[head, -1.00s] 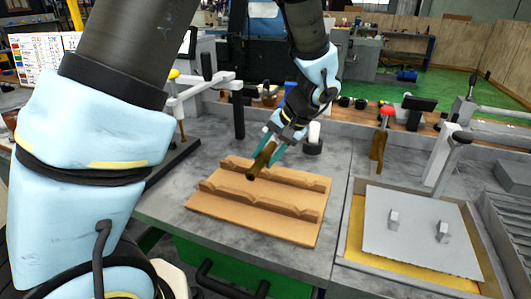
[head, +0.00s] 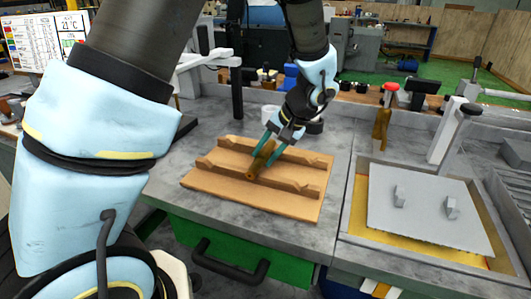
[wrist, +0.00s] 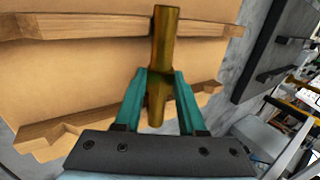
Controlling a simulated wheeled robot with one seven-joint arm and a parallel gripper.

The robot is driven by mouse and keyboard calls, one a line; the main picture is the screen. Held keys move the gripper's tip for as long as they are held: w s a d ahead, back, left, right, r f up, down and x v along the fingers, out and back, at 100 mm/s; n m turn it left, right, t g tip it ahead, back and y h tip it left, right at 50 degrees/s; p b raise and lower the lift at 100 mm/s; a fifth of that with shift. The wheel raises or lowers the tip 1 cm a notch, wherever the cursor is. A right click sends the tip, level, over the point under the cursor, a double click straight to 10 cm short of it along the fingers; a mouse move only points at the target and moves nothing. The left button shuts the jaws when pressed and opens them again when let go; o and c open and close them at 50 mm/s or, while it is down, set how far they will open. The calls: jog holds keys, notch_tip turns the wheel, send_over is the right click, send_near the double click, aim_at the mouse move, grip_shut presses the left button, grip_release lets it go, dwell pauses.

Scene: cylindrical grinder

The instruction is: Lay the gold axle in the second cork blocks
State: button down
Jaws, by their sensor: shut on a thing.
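The gold axle (wrist: 164,50) is a short stepped rod. My gripper (head: 267,148) is shut on it, with the teal fingers on either side of its thicker middle in the wrist view (wrist: 161,90). The cork blocks are two notched rails on a tan board (head: 225,195): a front rail (head: 290,185) and a back rail (head: 300,155). The axle points across the rails, its near end by the front rail. I cannot tell whether it touches them.
To the right a grey plate (head: 425,220) with two small blocks lies in a yellow-lined tray. A red-topped post (head: 391,88) and a brown hanging piece (head: 381,130) stand behind it. Bare grey tabletop surrounds the board. A green drawer with a black handle (head: 230,263) is below.

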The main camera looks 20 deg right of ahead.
jog(key=shift+r, duration=0.1)
jog(key=shift+c, duration=2)
grip_release()
jog(key=b+v, duration=0.2)
jog(key=v, duration=0.8)
jog(key=shift+s+r, duration=0.15)
jog(key=shift+r, duration=0.15)
jog(key=shift+d, duration=0.15)
